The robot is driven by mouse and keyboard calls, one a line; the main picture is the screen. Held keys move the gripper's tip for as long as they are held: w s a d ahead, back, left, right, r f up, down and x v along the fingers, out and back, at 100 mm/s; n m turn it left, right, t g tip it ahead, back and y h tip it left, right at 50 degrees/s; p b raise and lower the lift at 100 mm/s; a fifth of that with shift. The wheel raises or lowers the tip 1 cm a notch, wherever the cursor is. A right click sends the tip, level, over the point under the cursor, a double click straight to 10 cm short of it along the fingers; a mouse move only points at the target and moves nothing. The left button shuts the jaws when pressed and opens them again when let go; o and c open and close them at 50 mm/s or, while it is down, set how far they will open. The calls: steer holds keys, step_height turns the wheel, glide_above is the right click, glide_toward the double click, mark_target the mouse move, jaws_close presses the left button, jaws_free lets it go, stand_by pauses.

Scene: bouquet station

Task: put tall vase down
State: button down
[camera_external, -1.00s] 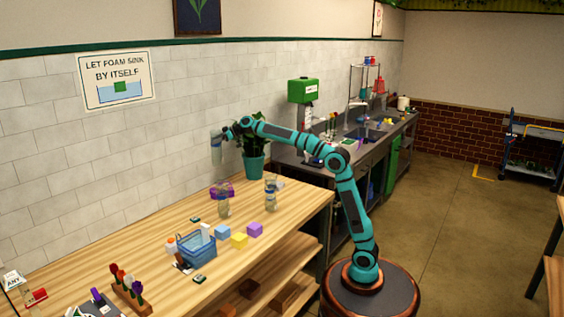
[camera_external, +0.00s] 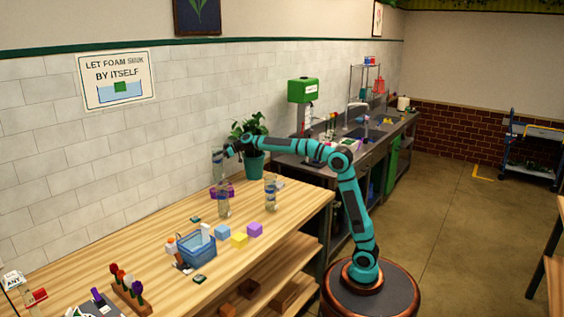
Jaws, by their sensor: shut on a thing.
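My gripper (camera_external: 224,153) is shut on a clear tall vase (camera_external: 217,167) and holds it upright at the back of the wooden table (camera_external: 300,205), near the tiled wall. In the picture the vase's lower end reaches down to a purple object (camera_external: 228,189). I cannot tell whether the vase's base touches the table. A clear glass vessel (camera_external: 224,206) stands in front of the purple object, and another (camera_external: 271,193) stands to its right.
A potted plant (camera_external: 254,165) stands behind my arm at the table's far end. Blue, yellow and purple blocks (camera_external: 239,240) and a blue basket (camera_external: 199,250) are nearer the front. A rack of flowers (camera_external: 130,291) stands front left. The table's left middle is fairly clear.

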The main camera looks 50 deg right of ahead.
steer(key=shift+f, duration=1.65)
steer(key=shift+c, duration=2.3)
jaws_free()
steer(key=v, duration=1.2)
